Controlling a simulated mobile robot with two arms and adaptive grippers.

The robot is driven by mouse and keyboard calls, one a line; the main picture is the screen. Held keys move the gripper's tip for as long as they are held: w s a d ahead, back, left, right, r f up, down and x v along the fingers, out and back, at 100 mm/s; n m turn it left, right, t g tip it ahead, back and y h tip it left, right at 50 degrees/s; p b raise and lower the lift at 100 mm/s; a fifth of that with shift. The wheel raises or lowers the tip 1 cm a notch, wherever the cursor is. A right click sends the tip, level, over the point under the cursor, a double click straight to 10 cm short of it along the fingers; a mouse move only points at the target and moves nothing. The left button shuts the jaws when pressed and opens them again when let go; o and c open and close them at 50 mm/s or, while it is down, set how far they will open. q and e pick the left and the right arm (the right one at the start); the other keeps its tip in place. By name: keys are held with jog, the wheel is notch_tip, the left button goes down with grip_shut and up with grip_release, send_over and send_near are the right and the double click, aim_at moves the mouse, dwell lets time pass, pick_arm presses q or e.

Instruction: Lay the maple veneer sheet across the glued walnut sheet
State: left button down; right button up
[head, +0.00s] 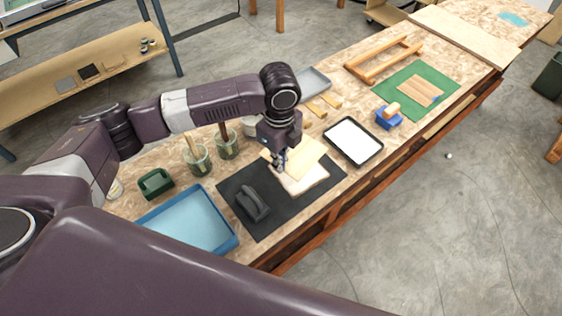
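The maple veneer sheet (307,156) is a thin, pale tan sheet in the head view, over the black mat (258,183). My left gripper (280,161) points down at its near left edge and looks shut on it; the fingertips are small and dark. A paler, cream-topped sheet (308,184), apparently the glued walnut sheet, lies on the mat below, partly covered by the maple sheet. The maple sheet sits turned and shifted toward the back relative to it. I cannot tell whether the two touch. My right gripper is not in view.
A dark grey block with a handle (252,204) stands on the mat, left of the sheets. A blue tray (192,222), green holder (155,183) and brush pots (198,160) are to the left. A white-filled black tray (353,141) and blue tool (389,117) are right.

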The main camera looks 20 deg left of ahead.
pick_arm(q)
jog(key=m, duration=0.1)
jog(key=f+m, duration=0.1)
jog(key=shift+w+f+m, duration=0.25)
jog(key=shift+m, duration=0.05)
jog(key=shift+f+m, duration=0.2)
jog(key=shift+m, duration=0.1)
jog(key=b, duration=0.5)
send_over(281, 185)
notch_tip(281, 185, down, 5)
jog(key=shift+r, duration=0.1)
jog(key=shift+f, duration=0.8)
jog(key=shift+p, duration=0.3)
jog(key=shift+f+p, duration=0.15)
jog(key=shift+p, duration=0.65)
dwell(0.7)
jog(key=c, duration=1.6)
grip_release()
